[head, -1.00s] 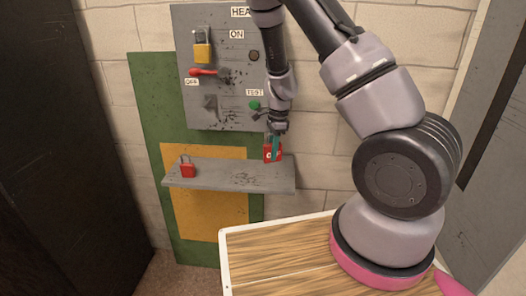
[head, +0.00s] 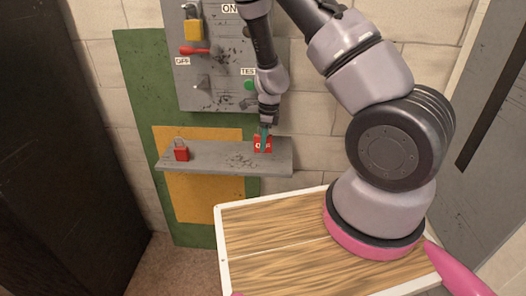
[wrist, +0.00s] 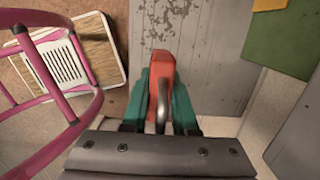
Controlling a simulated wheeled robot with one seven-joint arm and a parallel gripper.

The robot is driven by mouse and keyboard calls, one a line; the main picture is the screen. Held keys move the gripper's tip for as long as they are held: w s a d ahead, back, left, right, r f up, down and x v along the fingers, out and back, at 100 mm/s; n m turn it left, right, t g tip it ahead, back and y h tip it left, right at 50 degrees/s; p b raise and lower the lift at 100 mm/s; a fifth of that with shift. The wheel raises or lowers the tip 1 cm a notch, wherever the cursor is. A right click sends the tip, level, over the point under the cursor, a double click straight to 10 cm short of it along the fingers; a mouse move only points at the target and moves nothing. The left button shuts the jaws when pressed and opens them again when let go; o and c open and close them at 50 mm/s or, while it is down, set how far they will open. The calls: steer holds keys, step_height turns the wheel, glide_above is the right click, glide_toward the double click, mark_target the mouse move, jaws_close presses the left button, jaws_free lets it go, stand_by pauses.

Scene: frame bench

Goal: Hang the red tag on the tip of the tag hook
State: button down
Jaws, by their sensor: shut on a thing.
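The red tag (head: 262,143), with white lettering on its face, is over the right part of the grey shelf. My gripper (head: 264,131) points down and its teal fingers are shut on it. In the wrist view the red thing (wrist: 161,66) sits between the two teal fingertips, with a grey curved loop in front of it. I cannot tell whether the tag touches the shelf. A small grey peg-like part (head: 203,82) stands out from the grey panel, up and left of my gripper. It may be the tag hook, but its tip is too small to make out.
A red padlock (head: 181,152) stands on the left of the grey shelf (head: 215,160). The panel (head: 225,95) carries a yellow padlock (head: 194,30), a red lever (head: 194,50) and a green button (head: 249,86). A wooden-topped board (head: 275,245) lies in front.

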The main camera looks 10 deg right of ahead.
steer(key=shift+f, duration=2.45)
steer(key=shift+f, duration=0.1)
steer(key=c, duration=0.7)
jaws_free()
steer(key=shift+f, duration=0.1)
